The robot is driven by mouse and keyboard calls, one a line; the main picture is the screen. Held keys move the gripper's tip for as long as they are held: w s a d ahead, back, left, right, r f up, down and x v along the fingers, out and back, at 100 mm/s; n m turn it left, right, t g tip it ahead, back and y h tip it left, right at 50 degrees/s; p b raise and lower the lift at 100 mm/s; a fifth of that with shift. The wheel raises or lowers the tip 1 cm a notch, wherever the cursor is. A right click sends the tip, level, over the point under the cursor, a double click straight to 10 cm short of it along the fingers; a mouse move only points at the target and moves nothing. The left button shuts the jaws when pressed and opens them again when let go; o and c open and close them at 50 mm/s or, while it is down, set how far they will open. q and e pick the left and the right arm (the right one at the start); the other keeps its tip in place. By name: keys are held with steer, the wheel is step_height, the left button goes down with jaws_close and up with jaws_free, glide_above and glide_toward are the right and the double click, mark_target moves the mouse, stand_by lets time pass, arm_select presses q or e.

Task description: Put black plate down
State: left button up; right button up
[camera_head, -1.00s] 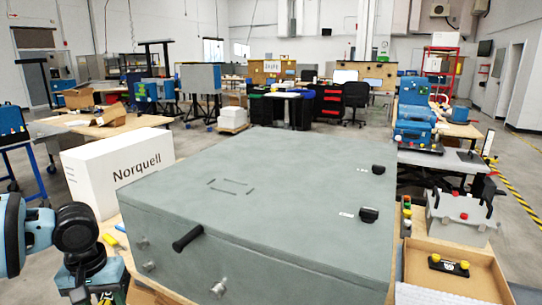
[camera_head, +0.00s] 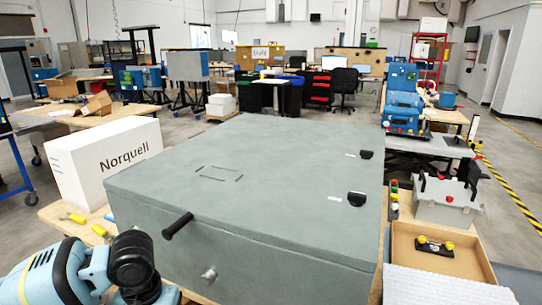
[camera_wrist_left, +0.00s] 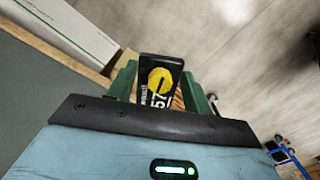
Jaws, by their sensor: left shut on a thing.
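The black plate (camera_wrist_left: 146,80), with a yellow disc and white markings, shows in the left wrist view. It is between the dark green fingers of my left gripper (camera_wrist_left: 158,98), which is shut on it. The plate's lower end is hidden between the fingers. In the head view my left arm is at the bottom left, in front of the grey analyser box (camera_head: 250,190), and the gripper itself is below the picture edge. My right gripper is in neither view.
A white Norquell box (camera_head: 85,170) stands left of the analyser, with yellow-handled tools (camera_head: 75,217) on the bench. At right are a cardboard tray (camera_head: 462,268) with a black piece with yellow knobs (camera_head: 435,247) and a grey caddy (camera_head: 445,200). The analyser's top is clear.

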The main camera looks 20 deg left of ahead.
arm_select(q)
steer(key=w+d+r+m, duration=0.1)
steer(key=d+r+m, duration=0.1)
steer(key=d, duration=0.4)
steer(key=w+d+r+m, duration=0.2)
steer(key=d, duration=0.4)
steer(key=shift+w+d+r, duration=0.15)
steer(key=shift+w+d, duration=0.1)
steer(key=shift+d, duration=0.1)
steer(key=shift+a, duration=0.1)
